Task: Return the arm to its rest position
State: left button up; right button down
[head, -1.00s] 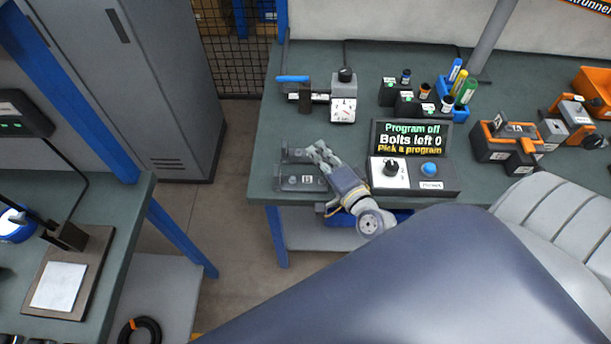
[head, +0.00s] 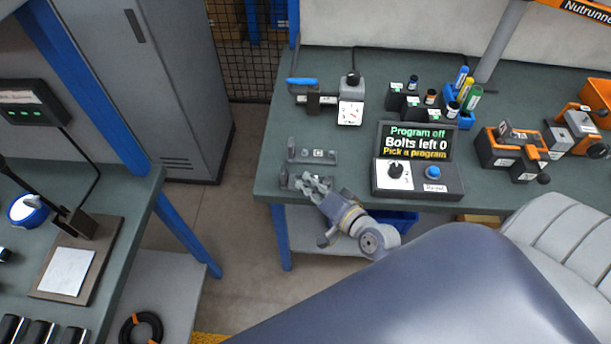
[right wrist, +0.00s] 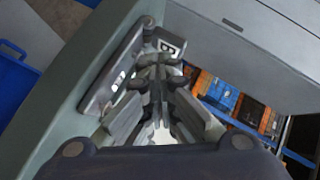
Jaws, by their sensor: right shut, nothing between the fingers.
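My right gripper (head: 316,186) is at the front left edge of the far bench, over a small grey bracket or fixture (head: 288,180). Its fingers are together and empty. In the right wrist view the closed fingers (right wrist: 158,85) fill the middle, with a grey metal fixture (right wrist: 115,75) beside them on the bench. I cannot tell whether the fingers touch it. My right arm reaches in from the lower right of the head view. My left gripper is not in view.
Near the gripper stand a control box (head: 418,178) reading "Program off, Bolts left 0, Pick a program" and a second grey fixture (head: 312,154). A side bench (head: 130,235) is at left, with a floor gap between.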

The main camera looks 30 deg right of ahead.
jog(key=s+a+f+n+g+y, duration=0.1)
jog(key=s+a+f+n+g, duration=0.1)
jog(key=s+a+n+g, duration=0.6)
jog(key=s+d+r+n+g+h, duration=0.1)
jog(key=s+d+n+g+h, duration=0.4)
jog(key=s, duration=0.6)
notch_tip(320, 180, down, 25)
jog(key=s+d+y, duration=0.1)
jog(key=s, duration=0.1)
jog(key=s+d+f, duration=0.3)
jog(key=s+f, duration=1.4)
